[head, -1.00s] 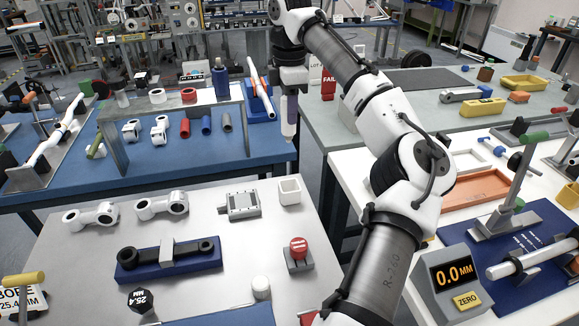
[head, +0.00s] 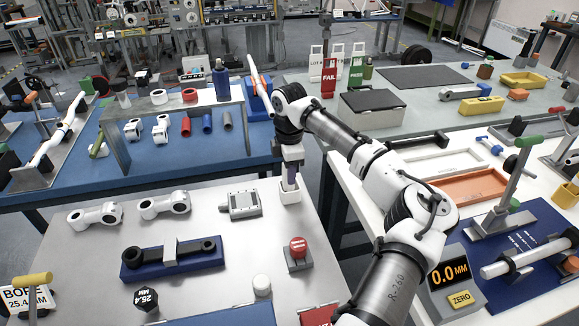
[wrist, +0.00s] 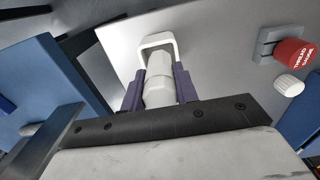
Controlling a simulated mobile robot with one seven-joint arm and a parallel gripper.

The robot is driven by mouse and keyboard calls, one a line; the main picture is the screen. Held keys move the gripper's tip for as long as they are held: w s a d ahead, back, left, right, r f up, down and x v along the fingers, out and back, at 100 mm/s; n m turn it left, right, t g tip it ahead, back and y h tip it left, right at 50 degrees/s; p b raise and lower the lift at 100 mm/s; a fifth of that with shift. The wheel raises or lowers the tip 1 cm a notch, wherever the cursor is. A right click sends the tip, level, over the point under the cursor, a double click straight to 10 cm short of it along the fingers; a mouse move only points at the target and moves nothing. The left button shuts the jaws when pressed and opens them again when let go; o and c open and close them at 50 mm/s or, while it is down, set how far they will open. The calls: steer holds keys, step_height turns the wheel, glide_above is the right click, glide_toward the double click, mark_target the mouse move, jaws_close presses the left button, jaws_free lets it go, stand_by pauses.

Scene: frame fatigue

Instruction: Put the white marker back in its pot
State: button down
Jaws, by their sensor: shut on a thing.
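The white marker (wrist: 158,88) is upright between the two purple fingers of my gripper (wrist: 160,90), which is shut on it in the wrist view. In the head view my gripper (head: 290,180) points down at the square white pot (head: 291,196), at the back right of the light grey table. The pot's rim (wrist: 158,38) shows around the marker's far end in the wrist view. The fingers hide most of the marker in the head view. I cannot tell how deep its lower end is in the pot.
A red-capped thread gauge (head: 298,252) on a grey stand and a white round knob-like piece (head: 261,285) stand in front of the pot. A grey slotted block (head: 243,205) lies to its left. The blue bench (head: 255,148) is behind.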

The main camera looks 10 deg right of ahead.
steer(key=shift+f, duration=0.1)
steer(key=shift+f, duration=0.1)
steer(key=c, duration=1.1)
jaws_free()
steer(key=shift+f, duration=0.1)
steer(key=shift+f+b, duration=0.15)
steer(key=shift+b, duration=0.85)
